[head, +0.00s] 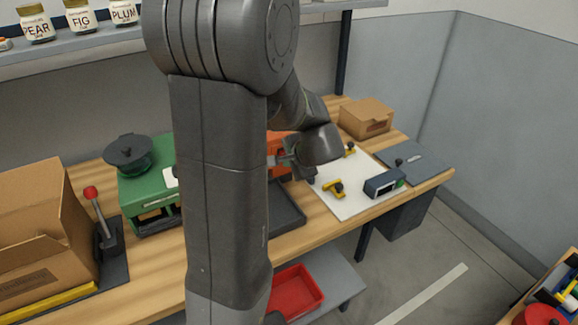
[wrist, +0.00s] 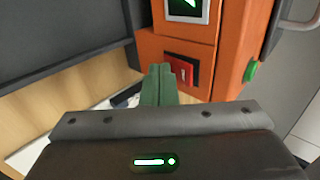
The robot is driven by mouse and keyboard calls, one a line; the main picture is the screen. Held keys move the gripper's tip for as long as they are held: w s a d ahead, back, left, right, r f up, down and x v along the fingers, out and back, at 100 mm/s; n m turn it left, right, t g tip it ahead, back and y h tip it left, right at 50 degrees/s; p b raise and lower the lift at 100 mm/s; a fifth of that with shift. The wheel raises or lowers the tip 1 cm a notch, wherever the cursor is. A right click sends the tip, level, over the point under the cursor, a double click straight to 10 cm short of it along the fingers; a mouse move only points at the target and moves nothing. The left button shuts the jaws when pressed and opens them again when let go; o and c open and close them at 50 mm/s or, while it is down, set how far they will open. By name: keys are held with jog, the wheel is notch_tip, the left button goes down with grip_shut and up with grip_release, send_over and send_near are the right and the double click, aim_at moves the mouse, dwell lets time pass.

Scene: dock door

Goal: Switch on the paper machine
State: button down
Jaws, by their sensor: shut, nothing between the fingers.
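The orange machine (wrist: 228,50) fills the upper right of the wrist view. Its front carries a red rocker switch (wrist: 182,71) in a black frame, with a small display (wrist: 187,8) showing a green mark above it. A green button (wrist: 250,71) sits on its right side. My gripper (wrist: 159,72) is shut and empty, its green fingertips just left of the switch in the picture; I cannot tell whether they touch the machine. In the head view my arm hides most of the orange machine (head: 277,143), and my gripper (head: 284,159) is beside it.
A dark tray (head: 287,207) lies before the machine. Right of it, a white board (head: 345,203) holds yellow clamps and a dark device (head: 384,183). A green machine (head: 148,190), red-knobbed lever (head: 92,193) and cardboard box (head: 35,240) stand left.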

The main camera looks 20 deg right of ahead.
jog(key=shift+p, duration=0.3)
jog(key=shift+r, duration=0.15)
jog(key=shift+r+p, duration=0.45)
jog(key=shift+r, duration=0.25)
